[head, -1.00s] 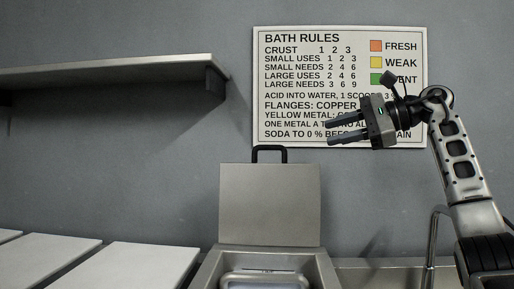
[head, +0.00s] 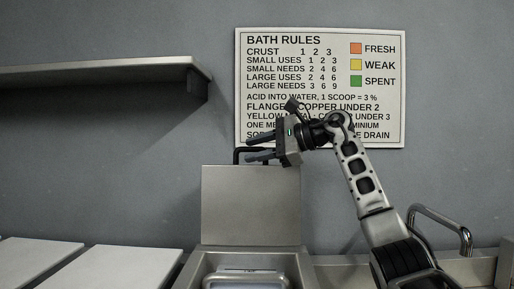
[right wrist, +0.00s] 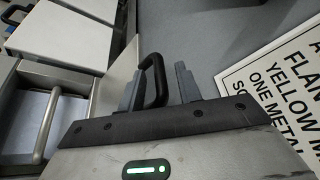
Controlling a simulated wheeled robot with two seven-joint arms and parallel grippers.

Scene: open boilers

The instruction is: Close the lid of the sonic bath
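The sonic bath (head: 196,268) is a steel box at the bottom centre of the head view. Its square grey lid (head: 250,205) stands open and upright at the back, with a black loop handle (head: 237,154) on its top edge. My right gripper (head: 248,149) is at that handle, fingers apart and pointing left. In the right wrist view the handle (right wrist: 158,84) shows between the two open fingers (right wrist: 158,88), nearer the left one. I cannot tell whether a finger touches it. My left gripper is not in view.
Inside the bath is a metal bar-like handle (right wrist: 46,127). Pale flat panels (head: 115,268) lie to the left. A steel shelf (head: 100,70) is on the wall at upper left. A rules sign (head: 320,50) hangs behind my right arm. A curved metal tube (head: 440,222) stands at right.

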